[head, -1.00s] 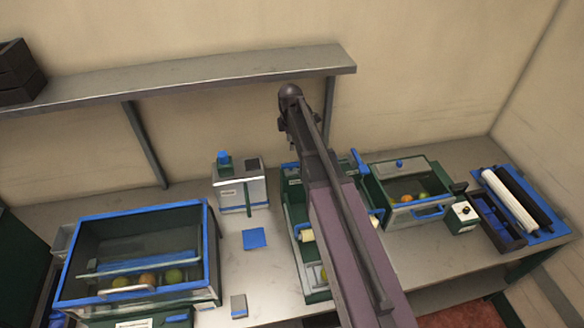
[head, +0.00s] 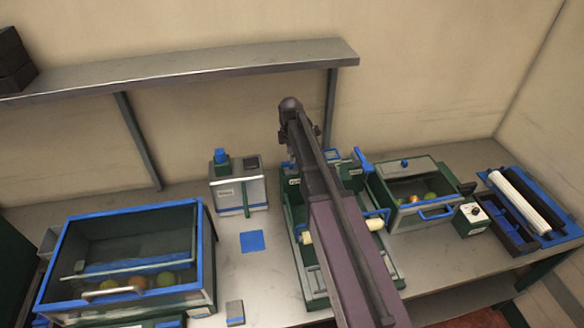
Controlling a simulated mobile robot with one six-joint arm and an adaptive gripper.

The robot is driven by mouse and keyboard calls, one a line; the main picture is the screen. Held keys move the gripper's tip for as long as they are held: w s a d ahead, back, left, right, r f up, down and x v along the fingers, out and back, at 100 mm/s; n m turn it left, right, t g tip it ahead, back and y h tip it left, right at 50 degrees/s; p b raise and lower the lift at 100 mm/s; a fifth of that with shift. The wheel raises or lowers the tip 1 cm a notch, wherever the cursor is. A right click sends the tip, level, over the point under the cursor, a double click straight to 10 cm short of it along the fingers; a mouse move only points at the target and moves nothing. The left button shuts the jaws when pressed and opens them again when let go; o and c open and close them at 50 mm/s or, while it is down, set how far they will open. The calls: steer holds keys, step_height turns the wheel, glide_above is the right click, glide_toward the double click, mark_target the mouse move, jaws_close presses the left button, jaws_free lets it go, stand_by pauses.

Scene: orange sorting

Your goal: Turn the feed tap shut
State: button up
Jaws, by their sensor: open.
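My arm (head: 335,215) reaches up over the green-framed machine (head: 288,212) in the middle of the bench and hides much of it. The arm's far end bends down behind itself, so my gripper is hidden. A blue upright lever (head: 362,160) stands at the machine's back right, close to the arm. A grey box (head: 240,192) with a blue knob (head: 221,156) on top stands to the left of the machine. I cannot tell for certain which of these is the feed tap, or whether it is open.
A large blue-rimmed bin (head: 205,245) with fruit stands at the left. A shelf (head: 190,68) runs along the wall. A flat blue square (head: 252,241) lies on clear bench.

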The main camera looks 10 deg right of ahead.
mark_target(291, 166)
steer(key=shift+f+b, duration=1.75)
steer(key=shift+f, duration=0.3)
jaws_close()
steer(key=shift+d, duration=0.15)
